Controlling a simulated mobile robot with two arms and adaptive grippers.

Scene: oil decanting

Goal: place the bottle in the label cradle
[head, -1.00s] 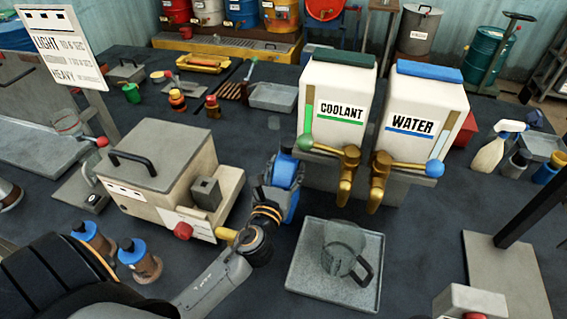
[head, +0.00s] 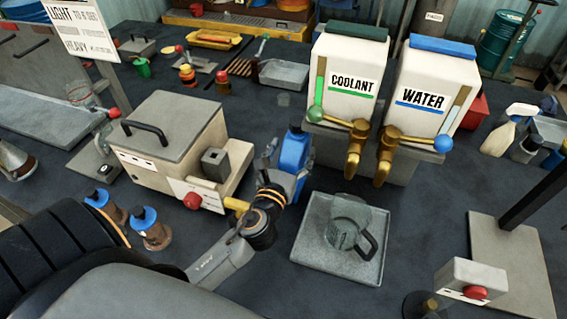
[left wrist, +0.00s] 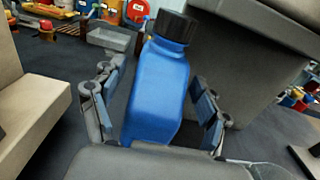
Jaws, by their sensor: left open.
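The blue bottle (head: 295,153) with a black cap stands roughly upright just left of the coolant dispenser. In the left wrist view the bottle (left wrist: 160,95) is between my fingers and looks tilted there. My left gripper (head: 287,168) is open around the bottle. In the left wrist view a gap shows between the bottle and the right finger pad; whether the left pad touches is unclear. I cannot tell for certain which fixture is the label cradle. My right gripper is not in view.
A boxy machine (head: 172,130) with a red knob stands left of the bottle. The coolant (head: 349,65) and water (head: 428,85) dispensers stand right, above a grey tray (head: 312,248) holding a clear jug (head: 345,220). A flat grey plate (head: 520,260) is at far right.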

